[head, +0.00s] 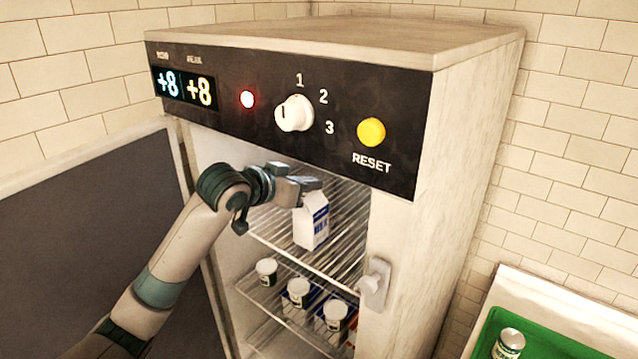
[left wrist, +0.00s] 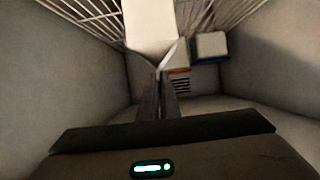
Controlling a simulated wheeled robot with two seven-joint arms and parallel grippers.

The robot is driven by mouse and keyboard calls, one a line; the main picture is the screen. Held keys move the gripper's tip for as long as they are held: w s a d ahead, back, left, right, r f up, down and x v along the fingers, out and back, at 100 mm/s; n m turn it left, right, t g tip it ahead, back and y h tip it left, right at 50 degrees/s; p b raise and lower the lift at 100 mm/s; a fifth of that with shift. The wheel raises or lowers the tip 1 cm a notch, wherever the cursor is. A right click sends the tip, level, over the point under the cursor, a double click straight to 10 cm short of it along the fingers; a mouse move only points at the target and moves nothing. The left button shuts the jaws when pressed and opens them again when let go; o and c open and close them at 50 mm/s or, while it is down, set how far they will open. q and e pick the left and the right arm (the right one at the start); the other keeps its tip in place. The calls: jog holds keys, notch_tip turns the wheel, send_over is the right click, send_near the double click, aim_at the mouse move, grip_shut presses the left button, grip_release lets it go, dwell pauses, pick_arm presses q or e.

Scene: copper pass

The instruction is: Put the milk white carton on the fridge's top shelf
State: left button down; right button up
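The milk carton (head: 311,225), white with blue lettering and a peaked top, is upright at the top shelf (head: 345,215) of the open fridge (head: 455,150). My left gripper (head: 306,184) reaches in and is shut on the carton's top ridge. I cannot tell whether the carton's base touches the shelf wires. In the left wrist view the fingers (left wrist: 160,82) are close together, with white surfaces just beyond them. My right gripper is not in view.
White-lidded tubs (head: 298,290) and cartons stand on the lower shelf. The fridge door (head: 90,230) is open at left. The door latch (head: 375,283) is at the opening's right edge. A green tray (head: 545,335) at lower right holds a can (head: 508,344). The top shelf has free room right of the carton.

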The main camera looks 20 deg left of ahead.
pick_arm(q)
jog(key=shift+w+d+r+p, duration=0.1)
jog(key=shift+w+d+p, duration=0.15)
jog(key=shift+w, duration=0.25)
jog(key=shift+w+d+r+p, duration=0.15)
jog(key=shift+w+p, duration=0.15)
jog(key=shift+w, duration=0.2)
jog(key=shift+w+d+f+p, duration=0.1)
jog(key=shift+w+d+p, duration=0.15)
jog(key=shift+w, duration=0.25)
jog(key=shift+a+f+p, duration=0.1)
jog(key=shift+f+p, duration=0.5)
jog(key=shift+f, duration=0.2)
jog(key=shift+w, duration=0.1)
jog(key=c, duration=2)
grip_release()
jog(key=shift+f, duration=0.2)
jog(key=shift+r, duration=0.1)
